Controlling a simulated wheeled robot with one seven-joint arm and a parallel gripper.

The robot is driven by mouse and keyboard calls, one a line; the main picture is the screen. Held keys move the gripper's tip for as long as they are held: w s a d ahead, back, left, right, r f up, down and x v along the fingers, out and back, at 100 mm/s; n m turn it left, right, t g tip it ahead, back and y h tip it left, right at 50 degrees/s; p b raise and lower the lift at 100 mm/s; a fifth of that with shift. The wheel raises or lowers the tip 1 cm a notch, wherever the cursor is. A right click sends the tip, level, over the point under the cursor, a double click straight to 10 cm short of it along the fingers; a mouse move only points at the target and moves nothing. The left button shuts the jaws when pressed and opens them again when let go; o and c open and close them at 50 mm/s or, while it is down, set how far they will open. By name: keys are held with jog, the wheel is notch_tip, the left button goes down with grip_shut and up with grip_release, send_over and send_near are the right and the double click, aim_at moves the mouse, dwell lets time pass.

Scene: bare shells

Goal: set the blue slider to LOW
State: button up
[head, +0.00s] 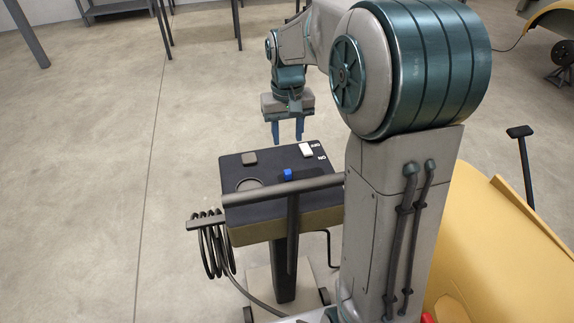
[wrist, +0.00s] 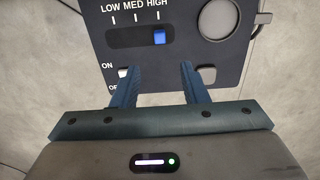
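The blue slider (wrist: 159,37) sits at the right end of its dark slot, under the HIGH mark, in the wrist view. The LOW and MED marks are to its left. In the head view the blue slider (head: 288,173) is a small block on top of the dark control panel (head: 268,190). My gripper (wrist: 158,73) is open and empty; its two blue fingers are apart, with their tips just below the slot in the wrist view. In the head view my gripper (head: 287,143) hangs over the panel's far edge, and contact with the panel cannot be told.
A white switch (wrist: 124,73) marked ON is by the left finger, and a grey-brown button (wrist: 207,74) is by the right one. A round grey disc (wrist: 216,17) is at upper right. A coiled cable (head: 213,245) hangs left of the panel.

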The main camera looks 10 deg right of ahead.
aim_at(288, 170)
notch_tip(288, 170, down, 12)
jog(key=shift+r, duration=0.15)
jog(key=shift+c, duration=0.3)
grip_shut()
